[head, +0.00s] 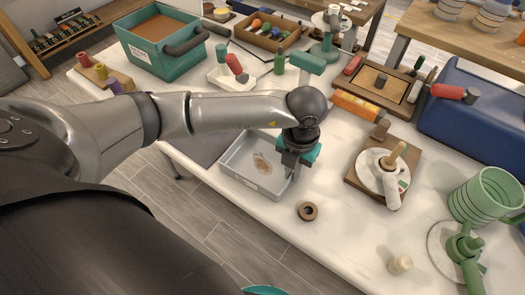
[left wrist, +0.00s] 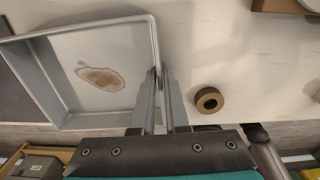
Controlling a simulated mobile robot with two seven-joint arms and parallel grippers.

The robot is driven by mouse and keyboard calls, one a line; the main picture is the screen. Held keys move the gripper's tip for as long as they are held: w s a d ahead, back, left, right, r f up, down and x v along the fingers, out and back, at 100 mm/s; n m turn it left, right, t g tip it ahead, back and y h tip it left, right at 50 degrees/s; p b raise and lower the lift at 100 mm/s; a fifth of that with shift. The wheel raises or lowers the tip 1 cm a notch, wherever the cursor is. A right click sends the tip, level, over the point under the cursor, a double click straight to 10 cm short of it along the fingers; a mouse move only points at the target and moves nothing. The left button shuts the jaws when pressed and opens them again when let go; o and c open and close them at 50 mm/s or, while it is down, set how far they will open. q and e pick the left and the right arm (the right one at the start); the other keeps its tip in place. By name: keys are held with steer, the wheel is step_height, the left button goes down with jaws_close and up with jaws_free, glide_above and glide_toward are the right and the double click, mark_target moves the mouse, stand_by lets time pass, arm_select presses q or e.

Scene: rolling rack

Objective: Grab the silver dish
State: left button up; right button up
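The silver dish (head: 232,171) is a shallow grey square tray with a brown oval mark on its floor. It lies at the near edge of the white table. It also shows in the left wrist view (left wrist: 62,92), at upper left. My left gripper (head: 290,175) points down at the dish's right wall. In the left wrist view its two fingers (left wrist: 160,85) stand close together, one on each side of that wall, with the rim between them. They look shut on it. The fingertips are partly hidden in the head view.
A brown ring (head: 307,211) lies just right of the dish, also in the left wrist view (left wrist: 209,100). A wooden board with a white round piece (head: 371,172) stands further right. Front table is fairly clear.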

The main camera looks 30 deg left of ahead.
arm_select(q)
jaws_close()
stand_by(0.6)
steer(key=shift+r, duration=0.1)
stand_by(0.5)
